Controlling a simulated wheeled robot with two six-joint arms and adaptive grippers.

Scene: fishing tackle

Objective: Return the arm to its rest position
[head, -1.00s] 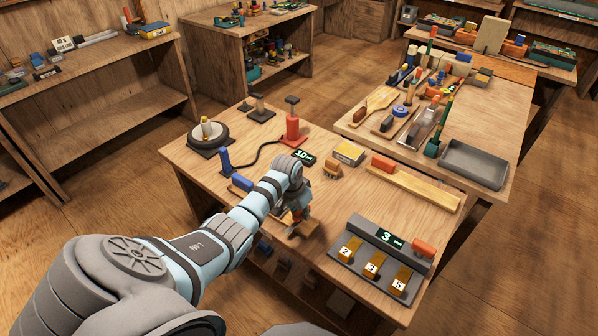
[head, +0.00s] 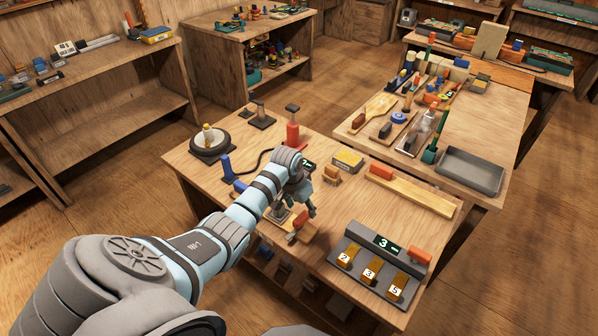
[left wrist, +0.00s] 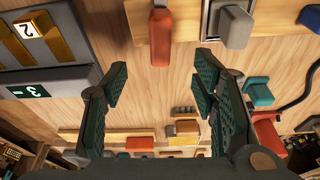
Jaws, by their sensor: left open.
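My left arm reaches in from the left over the middle workbench (head: 330,232). My left gripper (head: 308,207) is above the bench near its front edge, and its jaws are spread and empty. In the left wrist view, its two dark fingers (left wrist: 160,82) stand wide apart with bare wood between their tips. An orange-red handled piece (head: 302,219) lies on the bench just below and beside the gripper. It also shows beyond the fingertips in the left wrist view (left wrist: 160,40), apart from them. My right gripper is not in view.
A grey device with display 3 (head: 383,243) and several numbered yellow keys stands at the right. A red post (head: 292,133), a blue upright handle (head: 226,166), a yellow box (head: 347,159) and a long wooden bar (head: 415,192) surround the arm. Another workbench (head: 490,130) adjoins at the back right.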

